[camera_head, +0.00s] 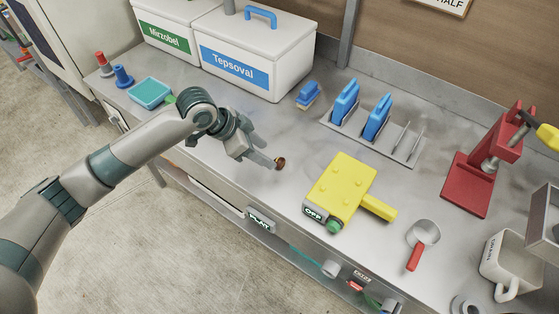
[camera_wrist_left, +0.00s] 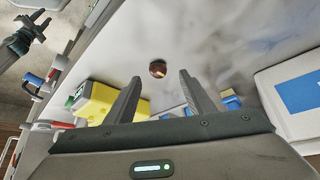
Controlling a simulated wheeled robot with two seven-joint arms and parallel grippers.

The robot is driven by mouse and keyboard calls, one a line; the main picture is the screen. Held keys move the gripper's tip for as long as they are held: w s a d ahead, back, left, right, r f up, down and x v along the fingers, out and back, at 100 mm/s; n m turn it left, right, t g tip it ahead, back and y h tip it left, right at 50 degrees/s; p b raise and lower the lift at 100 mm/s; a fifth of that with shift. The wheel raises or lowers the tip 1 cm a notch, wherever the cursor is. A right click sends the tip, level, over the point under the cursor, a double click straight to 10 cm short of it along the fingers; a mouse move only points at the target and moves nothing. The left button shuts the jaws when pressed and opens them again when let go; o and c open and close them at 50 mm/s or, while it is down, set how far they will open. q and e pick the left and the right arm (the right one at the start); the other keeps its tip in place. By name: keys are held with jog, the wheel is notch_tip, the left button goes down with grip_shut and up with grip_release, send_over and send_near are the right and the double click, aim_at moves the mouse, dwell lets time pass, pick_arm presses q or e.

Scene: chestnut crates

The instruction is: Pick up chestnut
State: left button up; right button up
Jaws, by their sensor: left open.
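The chestnut (camera_head: 280,162) is a small brown round thing lying on the metal worktop. In the left wrist view the chestnut (camera_wrist_left: 157,69) lies ahead of my fingertips, roughly in line with the gap between them. My left gripper (camera_head: 266,163) is open and low over the worktop, with its fingertips close beside the chestnut in the head view. In the left wrist view both fingers of the left gripper (camera_wrist_left: 159,82) are apart with nothing between them. I cannot tell whether a finger touches the chestnut. My right gripper is not seen in the head view.
A yellow box with a handle (camera_head: 342,187) sits right of the chestnut. A blue brush (camera_head: 308,94) and a rack (camera_head: 402,147) of blue-handled tools stand behind. White crates (camera_head: 285,50) line the back left. A red press (camera_head: 476,175) and white mug (camera_head: 503,262) are at right.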

aim_at(277, 161)
pick_arm(q)
jog(key=shift+d+f+p, duration=0.45)
jog(key=shift+f+p, duration=0.05)
jog(key=shift+p, duration=0.15)
jog(key=p+x, duration=0.1)
jog(key=x, duration=0.2)
jog(key=shift+f, duration=0.1)
jog(key=shift+d+f, duration=0.2)
jog(key=shift+f, duration=0.1)
jog(key=shift+c, duration=0.7)
jog(key=c, duration=1)
